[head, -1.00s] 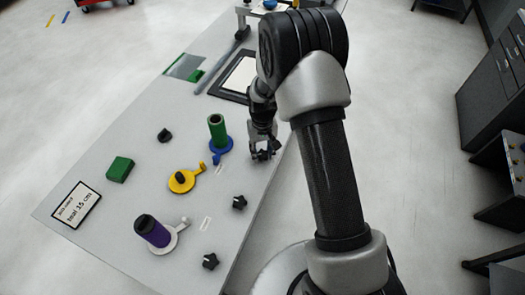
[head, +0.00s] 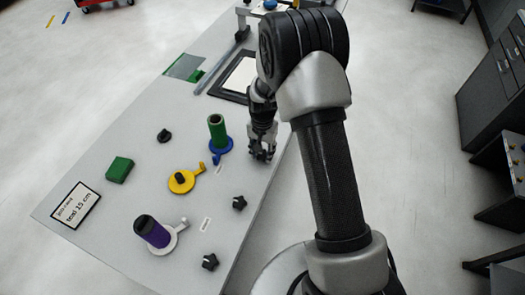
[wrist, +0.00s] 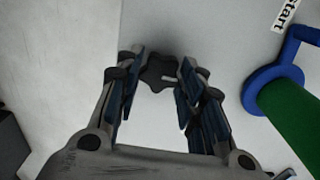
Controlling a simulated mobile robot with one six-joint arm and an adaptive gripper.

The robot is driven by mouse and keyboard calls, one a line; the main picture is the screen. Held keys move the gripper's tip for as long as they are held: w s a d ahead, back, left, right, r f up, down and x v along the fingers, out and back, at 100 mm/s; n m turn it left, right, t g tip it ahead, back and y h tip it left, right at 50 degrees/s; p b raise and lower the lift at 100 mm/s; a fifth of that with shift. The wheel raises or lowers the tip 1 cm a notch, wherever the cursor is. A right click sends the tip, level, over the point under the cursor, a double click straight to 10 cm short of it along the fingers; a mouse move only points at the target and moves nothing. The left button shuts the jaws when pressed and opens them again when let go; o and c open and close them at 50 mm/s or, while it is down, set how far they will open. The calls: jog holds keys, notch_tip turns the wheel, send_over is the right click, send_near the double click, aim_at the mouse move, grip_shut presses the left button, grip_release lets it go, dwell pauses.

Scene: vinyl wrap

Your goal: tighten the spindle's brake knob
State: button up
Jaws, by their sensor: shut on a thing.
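The black star-shaped brake knob (wrist: 158,72) sits between my fingertips in the wrist view, above the grey table. My gripper (head: 262,155) is down at the table's right edge and shut on this knob; it also shows in the wrist view (wrist: 160,62). The gripper hides the knob in the head view. Beside it stands the blue spindle (head: 222,146) with a green roll (head: 217,130); the roll also shows at the right of the wrist view (wrist: 285,115). Two other black star knobs (head: 239,203) (head: 210,262) stand nearer, by the yellow spindle (head: 182,182) and white spindle (head: 178,238).
A purple roll (head: 153,232) stands on the white spindle. A green block (head: 119,169), a small black piece (head: 164,135) and a card reading "teal 15 cm" (head: 76,205) lie at the left. A dark-framed board (head: 228,94) lies farther back.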

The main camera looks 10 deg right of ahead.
aim_at(262, 154)
dwell(0.4)
jog(key=o, duration=1.1)
notch_tip(262, 154, up, 12)
dwell(0.4)
